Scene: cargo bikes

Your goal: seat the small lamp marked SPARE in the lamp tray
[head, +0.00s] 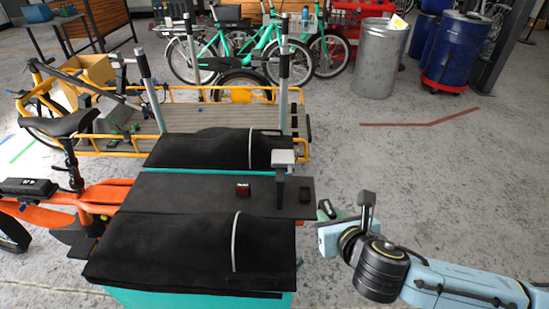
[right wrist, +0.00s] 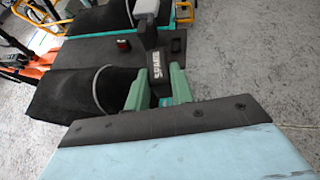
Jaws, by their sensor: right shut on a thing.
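The small black lamp marked SPARE (right wrist: 157,72) is between the green fingers of my right gripper (right wrist: 159,88) in the right wrist view, its pale lettering facing the camera. I cannot tell whether the lamp touches the board. No lamp tray can be made out for certain. My left gripper is not in view.
A red lamp (head: 243,190) sits on the board, left of a dark post with a pale grey top (head: 283,157). The post stands close behind the held lamp. Black humped covers (head: 190,245) lie before and behind the board. Floor to the right is open.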

